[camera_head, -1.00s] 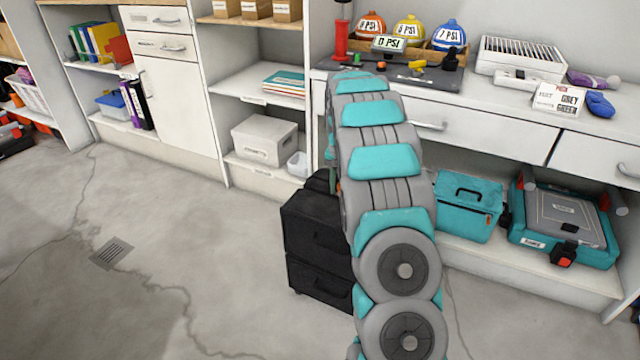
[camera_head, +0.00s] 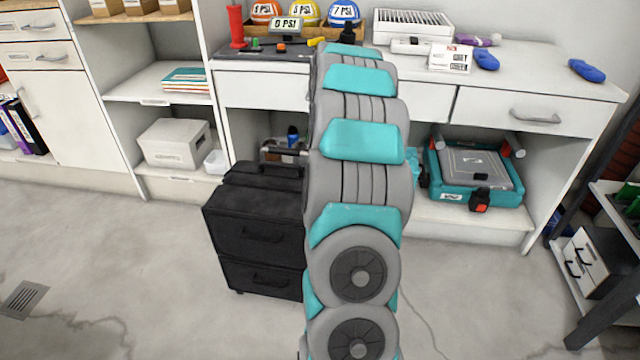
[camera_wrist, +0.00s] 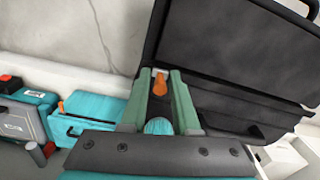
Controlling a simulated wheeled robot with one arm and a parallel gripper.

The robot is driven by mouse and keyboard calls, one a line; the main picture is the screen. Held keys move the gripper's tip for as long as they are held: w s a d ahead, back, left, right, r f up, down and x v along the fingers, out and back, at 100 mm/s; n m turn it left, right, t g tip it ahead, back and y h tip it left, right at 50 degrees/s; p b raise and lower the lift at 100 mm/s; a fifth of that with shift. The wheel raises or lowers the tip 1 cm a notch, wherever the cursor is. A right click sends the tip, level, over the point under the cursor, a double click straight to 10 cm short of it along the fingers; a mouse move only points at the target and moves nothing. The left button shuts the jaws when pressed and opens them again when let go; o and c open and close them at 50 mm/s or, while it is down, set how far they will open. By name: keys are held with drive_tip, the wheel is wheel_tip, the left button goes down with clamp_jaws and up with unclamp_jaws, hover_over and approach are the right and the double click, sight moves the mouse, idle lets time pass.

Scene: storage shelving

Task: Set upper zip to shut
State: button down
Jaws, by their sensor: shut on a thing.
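A black two-part case (camera_head: 255,215) stands on the floor in front of the workbench, left of my arm. In the wrist view its dark fabric (camera_wrist: 240,55) fills the upper right. My gripper (camera_wrist: 161,80), with green fingers, is shut on an orange pull tab, the upper zip (camera_wrist: 160,86), at the edge of the case. The zip's track and how far it is closed cannot be made out. In the head view my arm hides the gripper and the right side of the case.
The workbench (camera_head: 530,92) stands behind, with a teal toolbox (camera_head: 480,185) on its lower shelf. A teal bag (camera_wrist: 90,118) shows left of my gripper in the wrist view. A dark-framed rack (camera_head: 610,250) stands at the right. The floor at the left is open.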

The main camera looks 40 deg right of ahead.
drive_tip(key=shift+s+d, duration=0.15)
drive_tip(key=c, duration=0.9)
unclamp_jaws()
wheel_tip(320, 180, up, 8)
drive_tip(key=shift+f, duration=0.1)
